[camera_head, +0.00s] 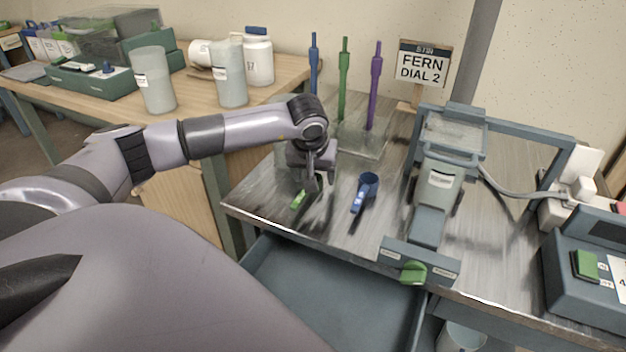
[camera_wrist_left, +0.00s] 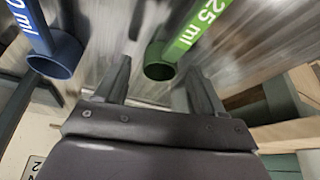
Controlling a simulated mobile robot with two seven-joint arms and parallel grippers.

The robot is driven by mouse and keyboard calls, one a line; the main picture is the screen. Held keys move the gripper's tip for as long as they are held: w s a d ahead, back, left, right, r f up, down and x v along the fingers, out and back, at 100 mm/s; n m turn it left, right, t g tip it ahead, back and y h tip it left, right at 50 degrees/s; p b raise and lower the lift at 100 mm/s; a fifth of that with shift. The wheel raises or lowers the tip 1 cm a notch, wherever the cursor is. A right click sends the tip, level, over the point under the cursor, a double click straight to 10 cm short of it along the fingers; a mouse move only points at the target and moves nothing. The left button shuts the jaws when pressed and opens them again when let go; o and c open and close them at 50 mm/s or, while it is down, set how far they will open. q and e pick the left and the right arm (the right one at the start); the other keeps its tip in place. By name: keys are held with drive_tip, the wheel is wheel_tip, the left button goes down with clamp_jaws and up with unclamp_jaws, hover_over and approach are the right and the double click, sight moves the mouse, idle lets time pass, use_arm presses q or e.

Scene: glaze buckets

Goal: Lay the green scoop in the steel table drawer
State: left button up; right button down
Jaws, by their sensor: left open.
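The green scoop (camera_head: 298,200) lies on the steel table (camera_head: 335,225) near its left front edge, partly hidden under my left gripper (camera_head: 311,182). In the left wrist view the green scoop (camera_wrist_left: 200,30), marked 25 ml, has its cup between and just beyond the fingertips of my left gripper (camera_wrist_left: 158,68). The fingers are open and apart, pointing down at the scoop; I cannot tell whether they touch it. The steel table drawer (camera_head: 330,295) is pulled open below the table's front edge, and its visible floor is bare. My right gripper is out of view.
A blue scoop (camera_head: 366,187) lies right of the green one. Blue, green and purple stir sticks stand behind in a clear holder (camera_head: 362,138). A grey machine with a green knob (camera_head: 413,272) stands to the right. A wooden table (camera_head: 115,108) with tubs is at left.

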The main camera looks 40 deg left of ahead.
use_arm(q)
drive_tip(key=shift+w+f, duration=0.15)
drive_tip(key=shift+f, duration=0.25)
drive_tip(key=c, duration=1.2)
drive_tip(key=shift+r, duration=0.15)
drive_tip(key=shift+c, duration=0.3)
